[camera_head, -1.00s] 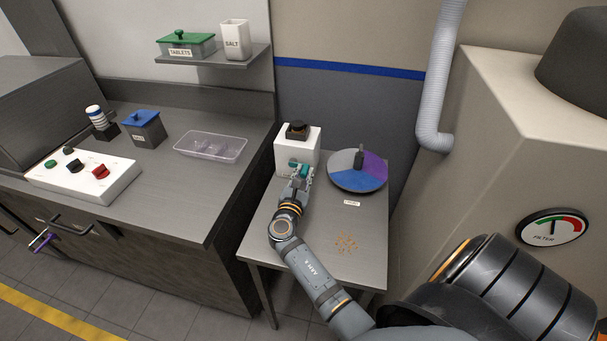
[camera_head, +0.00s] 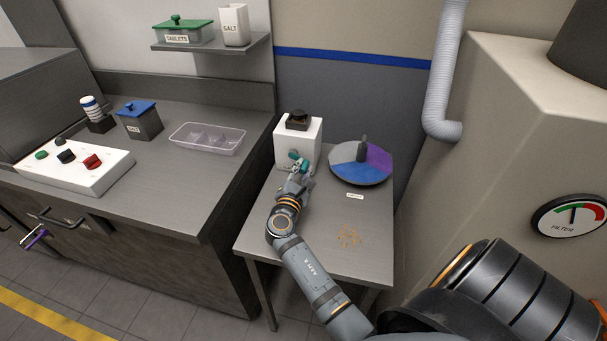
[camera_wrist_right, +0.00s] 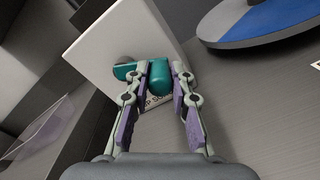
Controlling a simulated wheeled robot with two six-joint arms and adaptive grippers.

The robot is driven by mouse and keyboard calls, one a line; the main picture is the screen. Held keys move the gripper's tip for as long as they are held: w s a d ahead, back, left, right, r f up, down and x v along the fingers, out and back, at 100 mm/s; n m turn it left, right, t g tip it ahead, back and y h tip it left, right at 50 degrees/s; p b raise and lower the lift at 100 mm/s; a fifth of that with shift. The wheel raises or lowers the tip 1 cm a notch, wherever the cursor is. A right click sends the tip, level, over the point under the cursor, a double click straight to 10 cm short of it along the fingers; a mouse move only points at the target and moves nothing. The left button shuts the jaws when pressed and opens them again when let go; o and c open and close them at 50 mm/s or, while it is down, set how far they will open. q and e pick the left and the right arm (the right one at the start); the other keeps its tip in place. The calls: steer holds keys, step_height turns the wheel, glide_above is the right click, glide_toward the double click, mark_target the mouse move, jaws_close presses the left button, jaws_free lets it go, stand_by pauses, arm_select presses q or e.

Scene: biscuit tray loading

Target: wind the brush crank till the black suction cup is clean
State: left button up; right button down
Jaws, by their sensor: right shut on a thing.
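The white brush box (camera_head: 311,142) stands at the back of the small grey table, with a dark brownish-black round part (camera_head: 297,120) on top. I cannot tell the brush from the suction cup there, nor whether the cup is clean. The teal crank (camera_head: 295,155) sticks out of the box's front. In the right wrist view the crank arm (camera_wrist_right: 126,72) runs left from its upright teal grip (camera_wrist_right: 159,80). My right gripper (camera_wrist_right: 160,92) is shut on this grip, a finger on either side.
A turntable with grey, blue and purple sectors (camera_head: 350,176) stands right of the box. Orange-brown marks (camera_head: 348,237) lie on the small table (camera_head: 322,258). The counter at left holds a clear tray (camera_head: 208,138) and a button panel (camera_head: 75,170).

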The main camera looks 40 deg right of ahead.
steer(key=shift+w+a+f+m+b, duration=0.15)
steer(key=shift+f+m+b, duration=0.25)
steer(key=shift+m+b, duration=0.5)
steer(key=c, duration=1.2)
jaws_free()
steer(key=shift+o, duration=0.2)
steer(key=shift+r, duration=0.1)
